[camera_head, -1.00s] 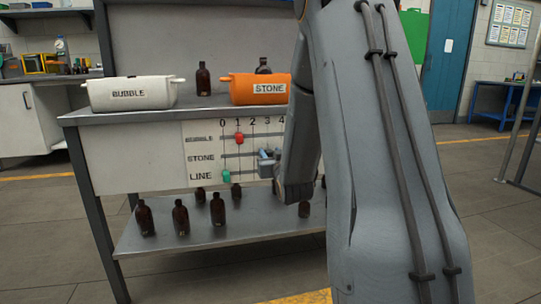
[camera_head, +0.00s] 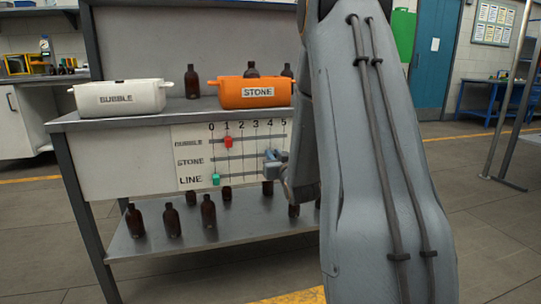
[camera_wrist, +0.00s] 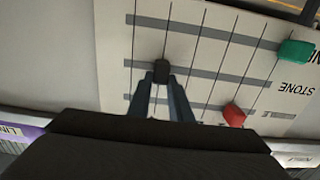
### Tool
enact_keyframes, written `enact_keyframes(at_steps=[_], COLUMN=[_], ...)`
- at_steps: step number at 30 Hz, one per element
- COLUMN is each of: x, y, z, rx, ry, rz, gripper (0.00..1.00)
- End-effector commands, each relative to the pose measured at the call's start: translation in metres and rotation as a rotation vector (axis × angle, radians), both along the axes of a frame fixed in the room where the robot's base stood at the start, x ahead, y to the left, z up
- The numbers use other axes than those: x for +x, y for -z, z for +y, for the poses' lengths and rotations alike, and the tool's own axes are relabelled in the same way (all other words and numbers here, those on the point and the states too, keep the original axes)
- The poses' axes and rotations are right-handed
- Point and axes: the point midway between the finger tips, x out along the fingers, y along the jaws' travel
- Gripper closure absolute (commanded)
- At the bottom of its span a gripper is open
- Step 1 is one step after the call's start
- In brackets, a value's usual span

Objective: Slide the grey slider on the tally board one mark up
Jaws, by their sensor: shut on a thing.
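The tally board (camera_head: 203,143) is on the front of the bench, with rows BUBBLE, STONE and LINE and marks 0 to 5. In the wrist view, the dark grey slider (camera_wrist: 161,70) sits on the middle, STONE row, at about the 4 line. My gripper (camera_wrist: 161,84) is shut on it, one finger on each side. In the head view, my gripper (camera_head: 273,157) is at the board's right part and hides the slider. The red slider (camera_head: 228,142) is at mark 1 on BUBBLE. The green slider (camera_head: 215,179) is at 0 on LINE.
A white BUBBLE bin (camera_head: 120,98) and an orange STONE bin (camera_head: 240,98) stand on the bench top. Amber bottles stand behind them, and several more stand on the lower shelf (camera_head: 190,235). My arm hides the bench's right end.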

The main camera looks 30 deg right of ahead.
Motion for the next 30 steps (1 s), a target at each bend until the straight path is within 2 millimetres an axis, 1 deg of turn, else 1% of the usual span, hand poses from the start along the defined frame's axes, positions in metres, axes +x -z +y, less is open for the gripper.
enact_keyframes(at_steps=[2,3,6,14,17,20,27,30], x=[0.0,0.0,0.0,0.0,-0.005,-0.017,-0.055,-0.066], y=[0.0,0.0,0.0,0.0,0.0,-0.001,-0.001,0.0], z=[0.0,0.0,0.0,0.0,0.002,0.005,0.016,0.019], rx=[0.0,0.0,0.0,0.0,0.0,0.001,0.001,0.001], ry=[0.0,0.0,0.0,0.0,0.0,0.001,0.0,0.0], rz=[0.0,0.0,0.0,0.0,0.0,0.002,0.002,0.002], gripper=[1.0,0.77,0.62,0.62,0.62,0.62,0.62,0.62])
